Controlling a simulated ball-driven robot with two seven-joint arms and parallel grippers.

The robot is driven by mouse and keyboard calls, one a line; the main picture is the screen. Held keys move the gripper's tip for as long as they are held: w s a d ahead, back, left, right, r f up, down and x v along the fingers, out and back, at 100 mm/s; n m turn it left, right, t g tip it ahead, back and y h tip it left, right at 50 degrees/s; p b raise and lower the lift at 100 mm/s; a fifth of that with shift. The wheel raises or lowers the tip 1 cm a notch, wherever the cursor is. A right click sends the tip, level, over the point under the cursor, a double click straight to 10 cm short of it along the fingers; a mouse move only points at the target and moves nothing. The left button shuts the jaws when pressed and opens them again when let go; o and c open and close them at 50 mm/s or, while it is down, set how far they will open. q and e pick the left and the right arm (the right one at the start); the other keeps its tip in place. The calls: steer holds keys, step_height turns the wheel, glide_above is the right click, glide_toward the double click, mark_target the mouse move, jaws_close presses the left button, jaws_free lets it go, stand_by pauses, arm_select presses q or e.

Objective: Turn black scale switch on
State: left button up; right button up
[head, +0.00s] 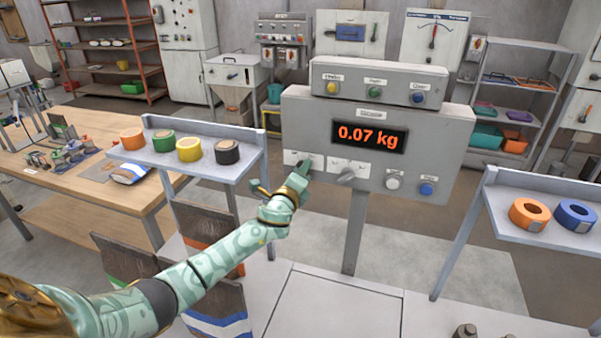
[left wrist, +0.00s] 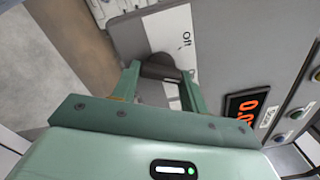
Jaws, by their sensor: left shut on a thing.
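The grey scale panel (head: 455,130) stands on a post, and its display (head: 370,137) is lit with 0.07 kg in red. The black scale switch (left wrist: 160,66) shows in the left wrist view on a white plate marked "Off". In the head view my left gripper (head: 301,170) is at that plate, low on the panel's left side, and mostly hides the switch. My left gripper (left wrist: 155,85) is shut on the black switch, with a green finger on each side of it. My right gripper is not in view.
A grey lever switch (head: 347,172), a white knob (head: 393,181) and a blue button (head: 426,189) sit right of my gripper. A shelf (head: 205,168) with several tape rolls is at the left. Another shelf (head: 500,225) holds an orange and a blue roll.

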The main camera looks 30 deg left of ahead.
arm_select(q)
steer(key=shift+f+m, duration=0.1)
steer(key=shift+m, duration=0.2)
steer(key=o, duration=1)
steer(key=shift+s, duration=0.1)
steer(key=p+v, duration=0.1)
steer(key=v, duration=1.5)
steer(key=shift+d, duration=0.15)
